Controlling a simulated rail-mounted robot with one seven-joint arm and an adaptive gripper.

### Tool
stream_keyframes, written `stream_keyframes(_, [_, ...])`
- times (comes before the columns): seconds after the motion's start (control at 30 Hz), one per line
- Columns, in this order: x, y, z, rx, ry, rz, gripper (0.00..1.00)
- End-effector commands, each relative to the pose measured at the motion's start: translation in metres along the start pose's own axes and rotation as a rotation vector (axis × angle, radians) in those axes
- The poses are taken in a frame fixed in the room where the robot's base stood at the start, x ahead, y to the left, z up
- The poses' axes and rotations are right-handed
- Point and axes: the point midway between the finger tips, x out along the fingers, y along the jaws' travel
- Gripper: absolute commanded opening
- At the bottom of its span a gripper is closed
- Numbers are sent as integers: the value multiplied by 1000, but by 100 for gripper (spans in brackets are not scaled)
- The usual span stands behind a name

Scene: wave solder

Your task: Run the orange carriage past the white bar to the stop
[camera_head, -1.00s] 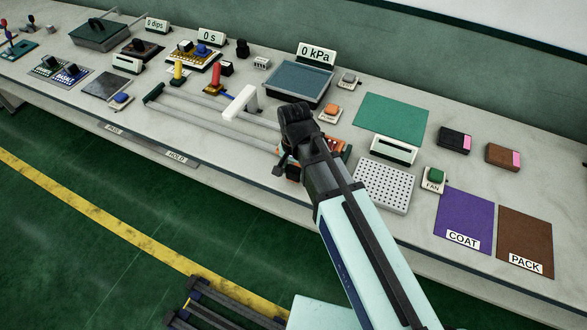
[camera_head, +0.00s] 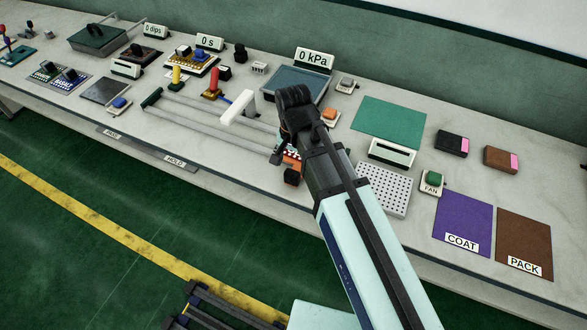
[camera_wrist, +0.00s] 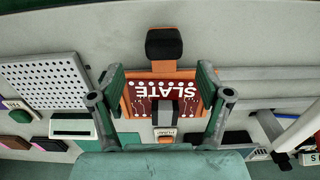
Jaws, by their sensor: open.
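The orange carriage (camera_head: 291,160) sits at the right part of the grey rails, partly hidden by my arm. In the wrist view the carriage (camera_wrist: 160,74) holds a dark red board (camera_wrist: 150,106) marked SLATE, and a black knob (camera_wrist: 163,43) stands out at its far edge. My gripper (camera_wrist: 160,84) is open, with one finger on each side of the carriage and board. I cannot tell whether the fingers touch it. The white bar (camera_head: 239,107) stands across the rails, left of the carriage. A dark green end piece (camera_head: 152,97), perhaps the stop, is at the rails' left end.
A perforated white plate (camera_head: 384,190) and a FAN button (camera_head: 432,182) lie to the right. A red-based lever (camera_head: 213,84) and a yellow one (camera_head: 176,79) stand behind the rails. A grey-blue tank (camera_head: 296,83) is behind the bar.

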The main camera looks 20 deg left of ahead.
Motion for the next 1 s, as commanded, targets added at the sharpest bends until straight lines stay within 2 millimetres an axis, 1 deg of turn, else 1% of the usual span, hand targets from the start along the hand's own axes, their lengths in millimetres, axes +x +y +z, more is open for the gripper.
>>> stream_keyframes(0.03, [-10,-1,-1,0,3,-2,77])
stream_keyframes(0.2, [-34,0,-1,0,1,0,77])
stream_keyframes(0.4, [-50,0,0,0,0,1,77])
stream_keyframes(0.53, [-53,1,0,0,0,2,77])
stream_keyframes(0.83, [-53,1,0,0,0,2,77])
stream_keyframes(1.0, [-49,0,1,1,-3,4,77])
